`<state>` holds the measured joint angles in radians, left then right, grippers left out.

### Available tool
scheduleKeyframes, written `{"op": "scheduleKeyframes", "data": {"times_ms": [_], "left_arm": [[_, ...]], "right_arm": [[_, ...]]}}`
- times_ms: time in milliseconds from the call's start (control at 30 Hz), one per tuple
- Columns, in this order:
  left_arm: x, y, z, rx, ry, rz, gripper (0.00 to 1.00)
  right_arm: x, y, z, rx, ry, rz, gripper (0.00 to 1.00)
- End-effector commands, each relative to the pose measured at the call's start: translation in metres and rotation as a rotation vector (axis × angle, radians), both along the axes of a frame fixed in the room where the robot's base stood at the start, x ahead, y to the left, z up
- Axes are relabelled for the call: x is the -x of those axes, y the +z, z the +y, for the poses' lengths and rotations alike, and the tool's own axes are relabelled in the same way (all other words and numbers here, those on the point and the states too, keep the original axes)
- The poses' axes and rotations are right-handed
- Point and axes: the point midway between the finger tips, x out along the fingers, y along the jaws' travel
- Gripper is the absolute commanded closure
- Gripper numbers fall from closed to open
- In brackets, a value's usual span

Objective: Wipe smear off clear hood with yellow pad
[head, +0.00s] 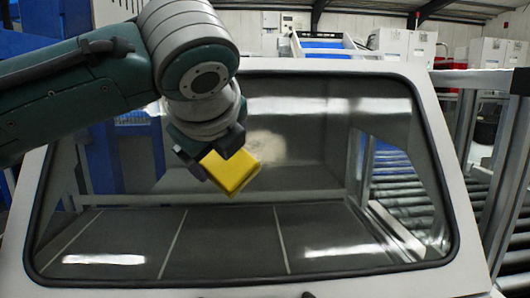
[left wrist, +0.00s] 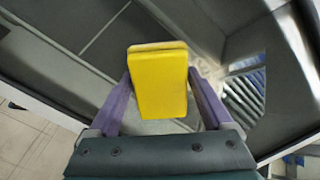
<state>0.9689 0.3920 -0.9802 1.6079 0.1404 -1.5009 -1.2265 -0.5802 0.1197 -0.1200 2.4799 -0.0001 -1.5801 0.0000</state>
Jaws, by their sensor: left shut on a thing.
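My left gripper (head: 212,160) comes in from the upper left and is shut on the yellow pad (head: 231,173). In the left wrist view the pad (left wrist: 159,82) sits between the two fingers of the gripper (left wrist: 160,100). The clear hood (head: 330,190) is a sloping pane in a pale frame with a dark seal. A whitish, cloudy smear (head: 266,146) shows on the pane just right of and behind the pad, partly hidden by it. I cannot tell whether the pad touches the pane. My right gripper is not in view.
Roller conveyor (head: 410,205) runs on the right, behind and beside the hood. The hood's pale frame (head: 455,185) borders the pane. White boxes (head: 405,45) and a red object (head: 460,57) stand at the back. The lower and right parts of the pane are clear of objects.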

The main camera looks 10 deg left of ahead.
Motion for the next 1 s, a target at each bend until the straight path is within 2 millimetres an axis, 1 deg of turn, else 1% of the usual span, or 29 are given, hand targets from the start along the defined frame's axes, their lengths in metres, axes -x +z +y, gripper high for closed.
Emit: {"op": "scheduleKeyframes", "data": {"times_ms": [1000], "left_arm": [[-0.015, -0.012, 0.004, 0.001, 0.0, -0.001, 0.6]], "right_arm": [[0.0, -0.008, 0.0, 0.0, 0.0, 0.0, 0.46]]}}
